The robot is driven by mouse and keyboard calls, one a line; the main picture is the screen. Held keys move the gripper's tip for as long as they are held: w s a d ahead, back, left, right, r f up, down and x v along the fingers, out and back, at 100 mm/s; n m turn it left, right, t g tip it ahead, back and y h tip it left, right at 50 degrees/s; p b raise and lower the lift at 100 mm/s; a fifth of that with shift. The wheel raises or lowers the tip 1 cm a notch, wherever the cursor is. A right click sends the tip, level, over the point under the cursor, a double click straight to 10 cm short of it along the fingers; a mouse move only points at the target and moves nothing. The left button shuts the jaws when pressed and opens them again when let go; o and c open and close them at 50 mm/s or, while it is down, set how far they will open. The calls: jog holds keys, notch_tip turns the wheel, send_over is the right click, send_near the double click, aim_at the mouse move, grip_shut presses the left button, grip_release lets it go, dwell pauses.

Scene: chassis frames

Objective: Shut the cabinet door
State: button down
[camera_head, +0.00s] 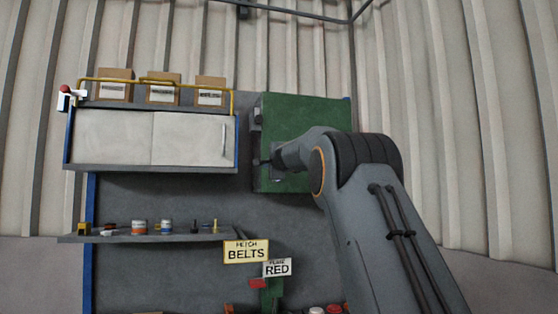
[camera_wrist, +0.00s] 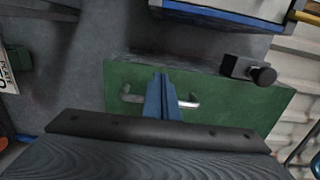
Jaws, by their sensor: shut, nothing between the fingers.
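The green cabinet (camera_head: 300,112) is mounted on the grey back panel, right of centre in the head view. Its green door face (camera_wrist: 235,105) fills the middle of the wrist view, with a metal bar handle (camera_wrist: 190,103) on it. My gripper's blue fingers (camera_wrist: 161,85) are together and empty, in front of the handle's middle and hiding part of it. I cannot tell whether they touch it. In the head view my arm reaches to the lower left of the green cabinet, and its wrist hides part of the door. Whether the door stands ajar is unclear.
A grey latch with a black knob (camera_wrist: 263,75) sits beside the door. A white wall cabinet (camera_head: 110,137) is at left, with several cardboard boxes (camera_head: 162,90) on top. Below is a shelf (camera_head: 100,238) with small items. Signs (camera_head: 245,252) hang lower down.

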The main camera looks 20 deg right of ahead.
jog(key=shift+w, duration=0.4)
jog(key=s+a+b, duration=0.1)
jog(key=s+a, duration=0.5)
jog(key=a, duration=0.4)
jog(key=s+a+f+n+g+y, duration=0.1)
jog(key=s+a+f+n+g, duration=0.3)
jog(key=f, duration=0.7)
jog(key=s+f+n+g, duration=0.1)
jog(key=s+f+n, duration=0.2)
jog(key=s+f, duration=0.65)
jog(key=s+a+f+n+g+y, duration=0.1)
jog(key=s+a+f+n+g, duration=0.15)
jog(key=f, duration=1.15)
jog(key=s+f+n+g, duration=0.3)
jog(key=s+f, duration=0.5)
jog(key=s, duration=0.4)
jog(key=s+f+n+g, duration=0.3)
jog(key=s+f, duration=0.4)
jog(key=s, duration=0.5)
jog(key=s+f+n+g, duration=0.3)
jog(key=s+f, duration=0.5)
jog(key=s, duration=0.4)
jog(key=shift+s+d+f+h, duration=0.15)
jog(key=shift+d+f+h, duration=0.15)
jog(key=shift+h, duration=0.1)
